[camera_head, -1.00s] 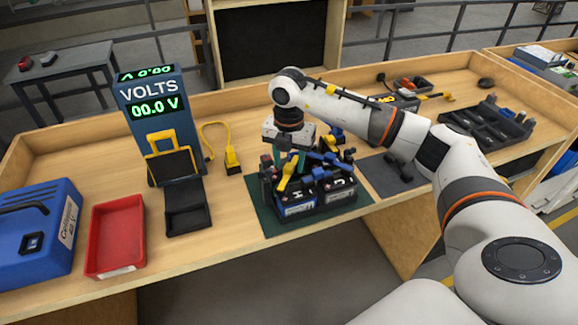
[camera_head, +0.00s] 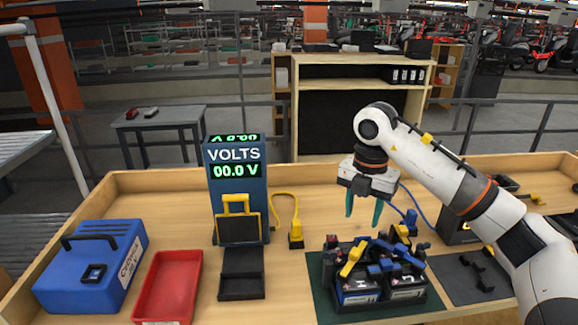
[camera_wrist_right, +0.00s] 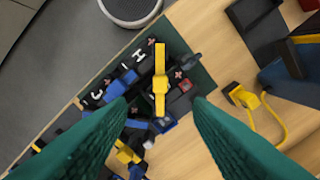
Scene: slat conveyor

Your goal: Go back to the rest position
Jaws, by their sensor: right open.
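My right gripper (camera_head: 363,208) is open and empty, with green fingers pointing down. In the head view it hangs above the battery assembly (camera_head: 384,293), apart from it. The assembly has black battery blocks with blue and yellow clamps and sits on a dark green mat (camera_head: 319,291). In the right wrist view my two green fingers (camera_wrist_right: 160,112) stand wide apart. A yellow clamp (camera_wrist_right: 160,83) shows between them, below and not held. My left gripper is not in view.
A voltmeter (camera_head: 235,183) reading 00.0 V stands left of the gripper. A red tray (camera_head: 167,287) and a blue case (camera_head: 92,267) lie further left. A yellow plug (camera_head: 296,236) stands beside the voltmeter.

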